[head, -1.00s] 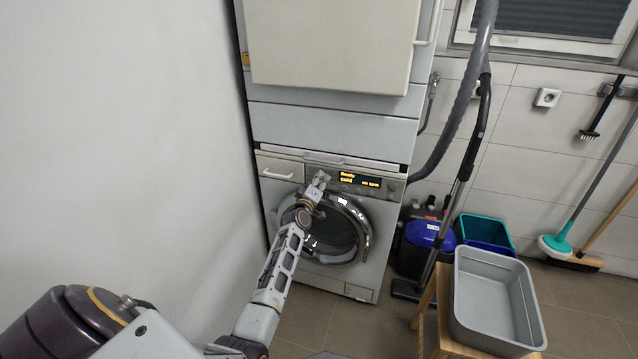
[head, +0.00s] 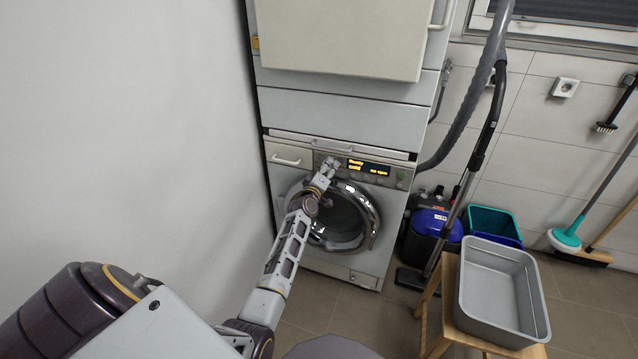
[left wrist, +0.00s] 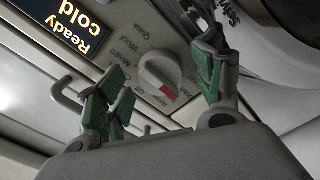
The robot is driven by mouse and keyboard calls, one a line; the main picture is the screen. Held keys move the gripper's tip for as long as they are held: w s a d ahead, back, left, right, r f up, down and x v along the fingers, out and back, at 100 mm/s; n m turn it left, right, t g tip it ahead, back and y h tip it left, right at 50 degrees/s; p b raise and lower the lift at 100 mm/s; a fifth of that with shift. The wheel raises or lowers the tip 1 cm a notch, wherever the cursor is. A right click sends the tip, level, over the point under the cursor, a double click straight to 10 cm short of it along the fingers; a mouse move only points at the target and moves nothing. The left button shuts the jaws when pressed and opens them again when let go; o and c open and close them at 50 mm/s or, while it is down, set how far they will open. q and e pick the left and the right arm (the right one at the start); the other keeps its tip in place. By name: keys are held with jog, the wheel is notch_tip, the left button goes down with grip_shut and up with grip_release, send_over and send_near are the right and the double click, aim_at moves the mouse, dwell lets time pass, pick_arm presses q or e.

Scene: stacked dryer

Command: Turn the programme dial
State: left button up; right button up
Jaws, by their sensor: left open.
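The programme dial (left wrist: 158,75) is a round white knob with a red mark, ringed by printed programme names, on the lower machine's panel. In the left wrist view it sits between the green-padded fingers of my left gripper (left wrist: 160,80), which is open. I see a gap between the pads and the knob; whether either pad touches it I cannot tell. In the head view my left gripper (head: 328,166) is at the panel, left of the lit display (head: 368,167), and hides the dial. The display also shows in the left wrist view (left wrist: 78,22), reading "Ready cold". My right gripper is not in view.
The washer's round door (head: 350,222) is below the panel, and a drawer (head: 288,157) is to its left. A vacuum hose (head: 470,105) stands right of the machines. A grey tub (head: 496,320) rests on a wooden stool. A bare wall is at left.

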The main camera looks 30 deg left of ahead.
pick_arm(q)
jog(key=v, duration=1.1)
jog(key=shift+s, duration=0.3)
jog(key=shift+f+m, duration=0.1)
jog(key=shift+m, duration=0.2)
dwell(0.5)
jog(key=s+d+f+m+g+h, duration=0.35)
jog(key=d+f+m+g, duration=0.2)
jog(key=d+f, duration=0.2)
jog(key=s+d+f+m+g+h, duration=0.2)
jog(key=s+d+f+m+g, duration=0.2)
jog(key=d+f+m, duration=0.35)
jog(key=s+d+f+m+g, duration=0.1)
jog(key=s+d+f+g, duration=0.1)
jog(key=s+f, duration=0.3)
jog(key=s+d+f+m+g, duration=0.1)
jog(key=s+d+f, duration=0.3)
jog(key=s, duration=0.8)
jog(key=s+d+f+m+g+p, duration=0.1)
jog(key=s+d+f+g, duration=0.2)
jog(key=s+f, duration=0.4)
jog(key=shift+s+d+f+m, duration=0.2)
jog(key=shift+s+d+m, duration=0.1)
jog(key=shift+s, duration=0.9)
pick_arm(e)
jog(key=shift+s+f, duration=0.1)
